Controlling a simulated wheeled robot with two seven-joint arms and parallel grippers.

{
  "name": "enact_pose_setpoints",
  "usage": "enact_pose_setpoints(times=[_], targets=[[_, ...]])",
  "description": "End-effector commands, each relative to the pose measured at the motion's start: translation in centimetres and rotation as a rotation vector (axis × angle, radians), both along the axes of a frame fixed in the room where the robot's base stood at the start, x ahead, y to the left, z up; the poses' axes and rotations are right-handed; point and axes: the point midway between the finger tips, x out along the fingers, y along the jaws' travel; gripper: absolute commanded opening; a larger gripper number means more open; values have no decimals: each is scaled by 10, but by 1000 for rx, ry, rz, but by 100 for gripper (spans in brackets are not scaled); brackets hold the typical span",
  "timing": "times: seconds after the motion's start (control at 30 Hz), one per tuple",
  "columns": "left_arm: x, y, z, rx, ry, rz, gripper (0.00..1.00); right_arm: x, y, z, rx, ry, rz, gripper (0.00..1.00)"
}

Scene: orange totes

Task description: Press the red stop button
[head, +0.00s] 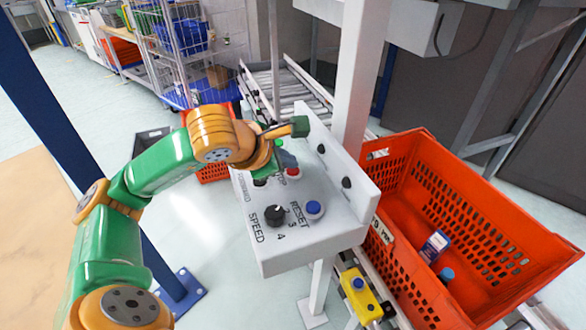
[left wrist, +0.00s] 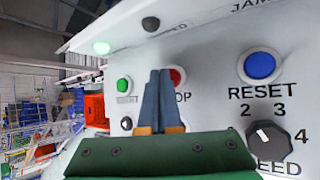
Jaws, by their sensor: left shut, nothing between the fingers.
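The red stop button (head: 292,171) is on the sloped face of a white control box (head: 290,245). In the left wrist view the red button (left wrist: 178,76) shows behind my fingers, which hide part of it and part of its "STOP" label. My left gripper (head: 289,160) is shut and empty, with its fingertips close to the red button in the head view. In the left wrist view the shut fingers (left wrist: 159,73) point at the panel, just left of the button's middle. I cannot tell whether they touch it. My right gripper is not in view.
A blue reset button (head: 314,208) and a black speed knob (head: 275,215) sit near the red button. A green button (left wrist: 124,85) is left of the fingers. An orange tote (head: 432,165) with small items stands right of the box. A wire cart (head: 175,45) stands behind.

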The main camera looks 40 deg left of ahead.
Motion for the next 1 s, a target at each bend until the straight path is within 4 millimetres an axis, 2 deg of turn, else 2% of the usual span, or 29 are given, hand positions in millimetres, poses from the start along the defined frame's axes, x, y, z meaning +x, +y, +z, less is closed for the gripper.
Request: enact_pose_setpoints(times=[0.73,1.0], targets=[[0,0,-6,0,1,0,0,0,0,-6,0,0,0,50],[0,0,5,0,1,0,0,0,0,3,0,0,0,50]])
